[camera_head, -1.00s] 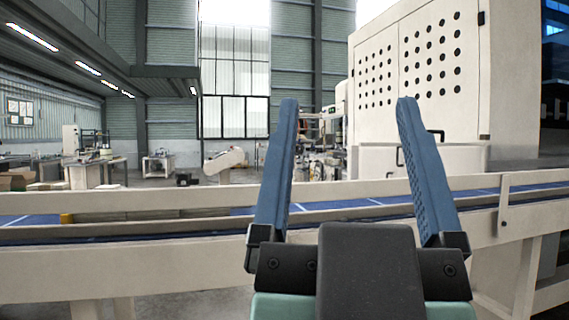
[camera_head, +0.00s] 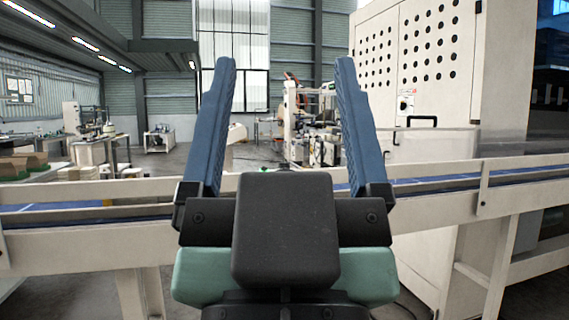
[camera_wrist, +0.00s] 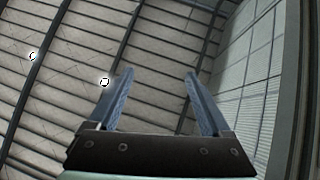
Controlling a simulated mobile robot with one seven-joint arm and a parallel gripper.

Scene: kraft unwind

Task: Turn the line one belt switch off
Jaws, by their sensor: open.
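My gripper (camera_head: 285,64) stands upright in the middle of the head view, its two blue fingers wide apart with nothing between them. In the wrist view my gripper (camera_wrist: 161,74) also shows open and empty, against the roof. A small pale switch panel (camera_head: 406,103) with a dark knob and a red spot is on the front of the cream cabinet, right of my right finger. Its label and setting are too small to read, so I cannot tell whether it is the line one belt switch. The conveyor belt (camera_head: 440,186) runs across behind my gripper.
The cream cabinet (camera_head: 440,70) with rows of round holes stands beyond the belt at right. A black handle (camera_head: 422,120) juts from it below the panel. The cream conveyor rail (camera_head: 80,239) crosses the view as a barrier. Cartons (camera_head: 22,165) lie at far left.

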